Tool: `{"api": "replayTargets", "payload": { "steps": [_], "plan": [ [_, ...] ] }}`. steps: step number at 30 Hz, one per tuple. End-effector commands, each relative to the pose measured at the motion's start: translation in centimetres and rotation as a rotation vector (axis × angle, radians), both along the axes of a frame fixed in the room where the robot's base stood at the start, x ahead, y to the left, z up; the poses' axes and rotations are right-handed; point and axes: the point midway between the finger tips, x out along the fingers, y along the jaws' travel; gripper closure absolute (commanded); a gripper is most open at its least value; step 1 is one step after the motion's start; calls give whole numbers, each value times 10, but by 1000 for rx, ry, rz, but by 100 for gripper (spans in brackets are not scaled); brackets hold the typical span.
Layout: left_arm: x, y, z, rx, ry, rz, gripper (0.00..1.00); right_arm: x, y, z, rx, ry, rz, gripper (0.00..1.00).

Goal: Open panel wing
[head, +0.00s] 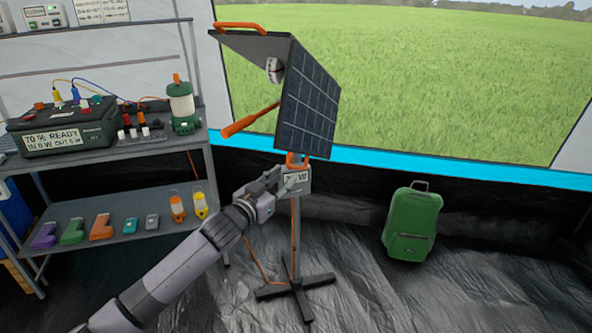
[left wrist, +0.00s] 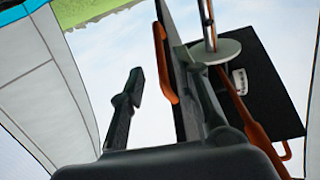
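A solar panel stands on a post, with two wings at an angle. The wing with dark blue cells (head: 308,105) faces right; the other, dark wing (head: 250,43) points left and has an orange handle (head: 240,27) along its edge. A second orange handle (head: 291,160) sits under the cell wing; an orange handle (left wrist: 165,65) also shows in the left wrist view. My left gripper (head: 284,182) is just below the cell wing, in front of the post. In the left wrist view its fingers (left wrist: 165,80) are apart, with the handle appearing between them; contact is unclear. My right gripper is out of view.
An orange lever (head: 249,119) and white dial (head: 274,70) are at the panel's back. The post stands on a cross-shaped base (head: 296,288). A shelf unit (head: 120,153) with a power box (head: 62,128) is left. A green suitcase (head: 411,225) stands right; floor between is free.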

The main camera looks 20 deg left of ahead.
Motion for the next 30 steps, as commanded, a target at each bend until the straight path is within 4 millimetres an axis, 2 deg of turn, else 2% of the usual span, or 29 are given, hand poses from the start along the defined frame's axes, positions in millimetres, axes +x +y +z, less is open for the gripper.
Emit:
{"api": "replayTargets", "payload": {
  "steps": [1,6,12,25,30],
  "plan": [
    [11,-3,0,-1,-3,0,70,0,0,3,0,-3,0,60],
    [41,-10,0,0,-2,1,70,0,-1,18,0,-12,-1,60],
    [63,-16,-1,1,0,-1,70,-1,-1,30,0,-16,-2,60],
    [71,-18,0,1,0,-1,70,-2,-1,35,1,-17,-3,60],
    [71,-18,0,1,0,-1,81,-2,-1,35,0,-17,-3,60]
  ]
}}
